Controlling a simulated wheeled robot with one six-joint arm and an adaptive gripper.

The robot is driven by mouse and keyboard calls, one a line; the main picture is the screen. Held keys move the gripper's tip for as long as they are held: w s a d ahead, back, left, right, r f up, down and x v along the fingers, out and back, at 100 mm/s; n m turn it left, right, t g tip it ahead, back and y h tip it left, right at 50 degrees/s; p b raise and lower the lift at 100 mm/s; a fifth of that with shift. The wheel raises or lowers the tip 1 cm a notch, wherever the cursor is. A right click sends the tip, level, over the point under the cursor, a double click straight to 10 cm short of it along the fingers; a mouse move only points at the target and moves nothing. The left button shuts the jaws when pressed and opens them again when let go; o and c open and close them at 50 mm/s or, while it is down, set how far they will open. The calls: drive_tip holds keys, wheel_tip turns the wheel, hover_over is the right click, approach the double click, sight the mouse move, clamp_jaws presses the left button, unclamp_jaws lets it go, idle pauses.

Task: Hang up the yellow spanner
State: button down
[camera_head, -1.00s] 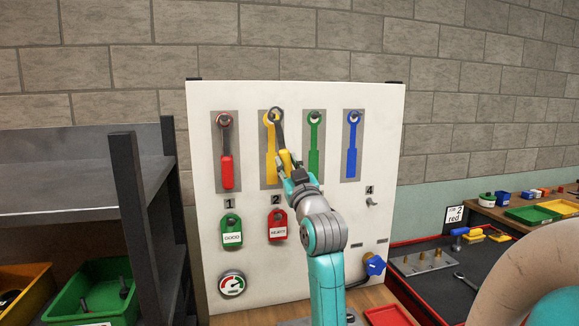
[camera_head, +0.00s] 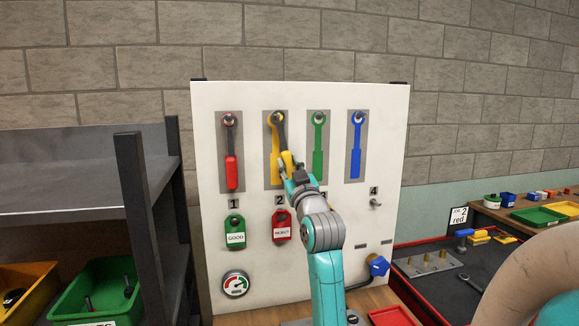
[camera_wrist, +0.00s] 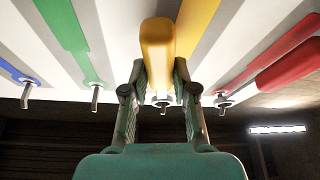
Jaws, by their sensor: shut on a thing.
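The yellow spanner has a thick yellow handle (camera_head: 287,161) and a dark metal shaft and ring. My gripper (camera_head: 285,171) is shut on the handle in front of the white board. The spanner is slightly tilted, its ring up and a little left, over the painted yellow outline (camera_head: 274,150). The ring overlaps the peg at the top of that outline. In the wrist view the yellow handle (camera_wrist: 158,50) is between my fingers, and the peg tip shows at the ring. I cannot tell for sure that the ring is around the peg.
A red spanner (camera_head: 231,172) hangs left on the board (camera_head: 205,150). Green (camera_head: 318,155) and blue (camera_head: 355,160) outlines with empty pegs are to the right. GOOD (camera_head: 235,232) and REJECT (camera_head: 281,227) tags hang below. A dark shelf (camera_head: 60,190) stands left.

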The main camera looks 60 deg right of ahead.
drive_tip(key=c, duration=0.8)
unclamp_jaws()
drive_tip(key=shift+s+a, duration=0.1)
idle(0.7)
drive_tip(key=shift+s+a, duration=1.1)
drive_tip(key=shift+a, duration=0.2)
drive_tip(key=shift+s+a, duration=1.05)
drive_tip(key=shift+a, duration=0.2)
idle(1.3)
clamp_jaws()
idle(0.7)
